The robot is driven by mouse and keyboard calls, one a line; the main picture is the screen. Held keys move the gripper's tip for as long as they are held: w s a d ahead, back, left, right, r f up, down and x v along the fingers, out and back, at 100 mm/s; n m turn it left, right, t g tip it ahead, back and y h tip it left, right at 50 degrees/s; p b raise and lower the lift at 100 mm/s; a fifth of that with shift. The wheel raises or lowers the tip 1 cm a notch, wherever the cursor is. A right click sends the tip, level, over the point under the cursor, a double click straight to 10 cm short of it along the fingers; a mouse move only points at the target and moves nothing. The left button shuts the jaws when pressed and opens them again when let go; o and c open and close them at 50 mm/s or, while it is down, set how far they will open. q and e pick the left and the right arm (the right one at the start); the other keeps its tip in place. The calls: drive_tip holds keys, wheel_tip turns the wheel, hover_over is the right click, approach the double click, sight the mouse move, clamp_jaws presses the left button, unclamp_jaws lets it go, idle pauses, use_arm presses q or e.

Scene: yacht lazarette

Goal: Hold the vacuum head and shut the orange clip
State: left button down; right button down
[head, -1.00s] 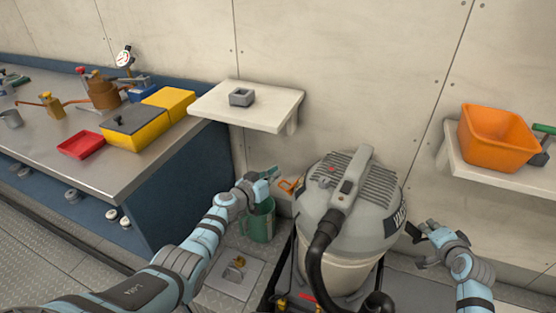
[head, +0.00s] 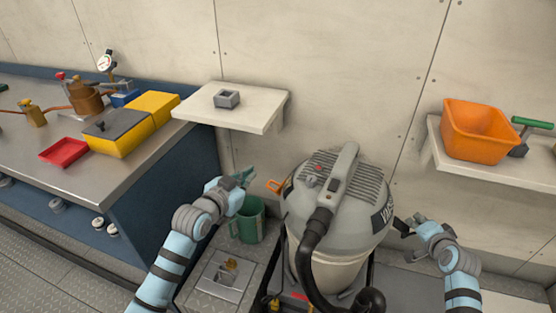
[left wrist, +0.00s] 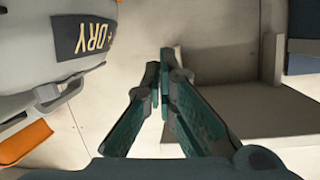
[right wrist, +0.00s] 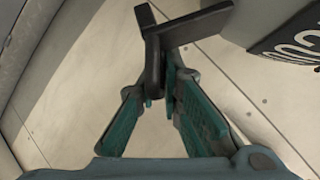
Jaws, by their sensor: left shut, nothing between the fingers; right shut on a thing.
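The grey vacuum head (head: 350,212) sits on the vacuum's pale drum (head: 330,270). The orange clip (head: 275,187) sticks out from the head's left side; an orange part also shows in the left wrist view (left wrist: 25,142). My left gripper (head: 247,176) is shut and empty, a little left of the clip and apart from it. In the left wrist view its closed fingers (left wrist: 163,85) point past the vacuum. My right gripper (head: 405,225) is shut on a black T-shaped lug (right wrist: 185,33) at the right side of the vacuum head. The vacuum's far side is hidden.
A green mug (head: 248,222) stands just below my left gripper. A white shelf (head: 235,115) with a grey block (head: 227,98) juts out above it. A right shelf (head: 480,166) holds an orange bin (head: 477,132). The black hose (head: 306,255) hangs in front of the drum.

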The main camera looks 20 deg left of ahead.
drive_tip(key=shift+f, duration=0.1)
use_arm(q)
wheel_tip(320, 180, down, 11)
drive_tip(key=s+m+g+h, duration=0.1)
drive_tip(key=s+m+g, duration=0.15)
drive_tip(key=g, duration=0.35)
use_arm(e)
drive_tip(key=shift+s, duration=0.1)
use_arm(q)
drive_tip(key=w+r+m+g+h, duration=0.25)
drive_tip(key=w+r, duration=0.55)
drive_tip(key=r, duration=0.5)
drive_tip(key=s+a+f+n+y+p, duration=0.1)
drive_tip(key=s+f+n, duration=0.25)
drive_tip(key=f, duration=0.75)
drive_tip(key=s+a+f+n+y, duration=0.2)
drive_tip(key=s+f, duration=0.3)
drive_tip(key=f, duration=0.6)
drive_tip(key=s+f+n+g+y+p, duration=0.1)
drive_tip(key=s+f+n+g+y, duration=0.1)
drive_tip(key=s+f, duration=1.5)
drive_tip(key=shift+s+a+f+g, duration=0.3)
drive_tip(key=shift+s+g, duration=0.15)
drive_tip(key=shift+s, duration=0.35)
use_arm(e)
drive_tip(key=shift+w+r, duration=0.25)
drive_tip(key=shift+r, duration=0.8)
